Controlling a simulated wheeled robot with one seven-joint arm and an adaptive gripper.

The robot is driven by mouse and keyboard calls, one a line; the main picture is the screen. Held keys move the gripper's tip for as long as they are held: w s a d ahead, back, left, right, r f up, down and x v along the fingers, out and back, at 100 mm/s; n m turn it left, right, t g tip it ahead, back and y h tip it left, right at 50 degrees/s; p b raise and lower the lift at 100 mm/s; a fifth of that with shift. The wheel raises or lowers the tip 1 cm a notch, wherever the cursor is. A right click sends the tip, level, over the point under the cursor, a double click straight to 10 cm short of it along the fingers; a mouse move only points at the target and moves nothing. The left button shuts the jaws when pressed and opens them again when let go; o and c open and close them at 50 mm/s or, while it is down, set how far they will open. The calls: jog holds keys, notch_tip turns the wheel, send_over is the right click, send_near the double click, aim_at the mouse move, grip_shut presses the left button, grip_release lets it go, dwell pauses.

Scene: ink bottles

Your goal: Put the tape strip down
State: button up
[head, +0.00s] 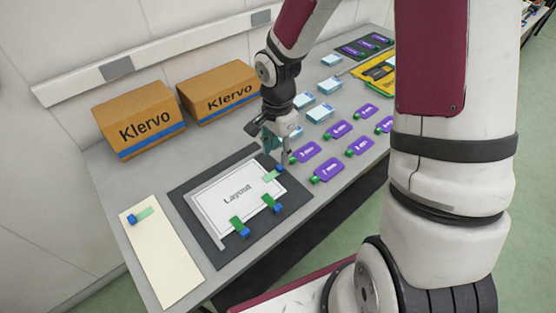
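Another strip (146,213) lies on a cream card (165,255) at the left.
The sheet lies on a dark mat (208,247) on the grey table (115,185). Several purple tags (328,169) with green ends lie right of my gripper. Light blue packs (320,112) lie behind them. Two "Klervo" boxes (137,118) (219,88) stand at the back.

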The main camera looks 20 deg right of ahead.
notch_tip(320, 180, up, 6)
notch_tip(320, 180, up, 15)
jog(key=n+t+h, duration=0.1)
jog(key=n+t, duration=0.1)
jog(key=n, duration=0.5)
send_over(278, 168)
jog(key=s+d, duration=0.1)
jog(key=s, duration=0.8)
jog(key=s+r+n+t, duration=0.1)
jog(key=s+r+n, duration=0.1)
jog(key=s, duration=0.3)
jog(key=s+r+n+t+y, duration=0.1)
jog(key=s+r+n+t, duration=0.1)
jog(key=s+n, duration=0.3)
jog(key=shift+a+r, duration=0.4)
jog(key=shift+r, duration=0.25)
